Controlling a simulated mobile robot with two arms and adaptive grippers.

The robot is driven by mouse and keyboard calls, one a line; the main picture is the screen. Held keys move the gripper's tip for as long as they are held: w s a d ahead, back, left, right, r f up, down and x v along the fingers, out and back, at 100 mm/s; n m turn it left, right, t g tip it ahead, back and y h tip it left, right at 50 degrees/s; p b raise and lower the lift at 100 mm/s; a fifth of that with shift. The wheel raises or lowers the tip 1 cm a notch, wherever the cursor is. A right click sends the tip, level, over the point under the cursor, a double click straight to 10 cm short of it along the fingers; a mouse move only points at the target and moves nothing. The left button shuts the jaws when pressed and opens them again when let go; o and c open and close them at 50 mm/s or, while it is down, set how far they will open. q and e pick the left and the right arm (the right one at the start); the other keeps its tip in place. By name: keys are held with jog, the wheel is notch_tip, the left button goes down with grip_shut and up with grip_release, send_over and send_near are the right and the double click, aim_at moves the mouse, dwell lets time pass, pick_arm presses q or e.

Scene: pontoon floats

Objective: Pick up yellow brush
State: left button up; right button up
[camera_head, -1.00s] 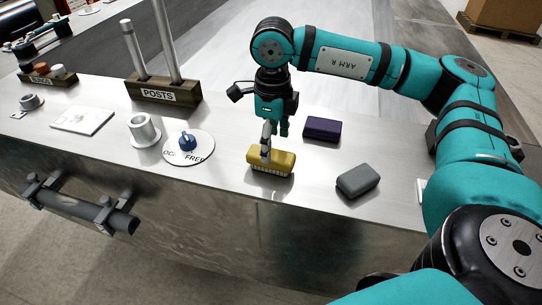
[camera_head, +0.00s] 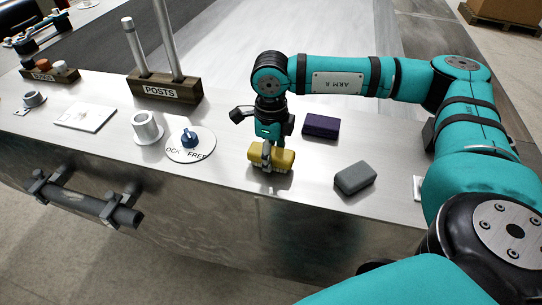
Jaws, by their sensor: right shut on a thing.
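The yellow brush (camera_head: 284,160) is a yellow block with pale bristles below, near the front edge of the metal counter. My right gripper (camera_head: 267,158) points down and is shut on the yellow brush, with its fingers around the middle of the block. The brush is at or very near the counter top; I cannot tell if it is clear of it. My left gripper is not in view.
A dark purple block (camera_head: 321,126) lies behind right of the brush, and a grey block (camera_head: 355,178) lies to its right. A blue knob (camera_head: 190,138) on a round plate, a metal cup (camera_head: 147,128) and a POSTS holder (camera_head: 165,90) stand to the left.

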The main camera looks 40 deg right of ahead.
aim_at(273, 154)
jog(key=c, duration=0.4)
jog(key=shift+r+b, duration=0.65)
jog(key=shift+r, duration=0.1)
jog(key=shift+s+a+r+b, duration=0.1)
jog(key=shift+s+r+b, duration=0.3)
jog(key=shift+r+b, duration=0.4)
jog(key=s+a+r+b, duration=0.2)
jog(key=s+a+b, duration=0.1)
jog(key=s, duration=1.2)
jog(key=shift+b, duration=0.8)
jog(key=shift+a, duration=0.1)
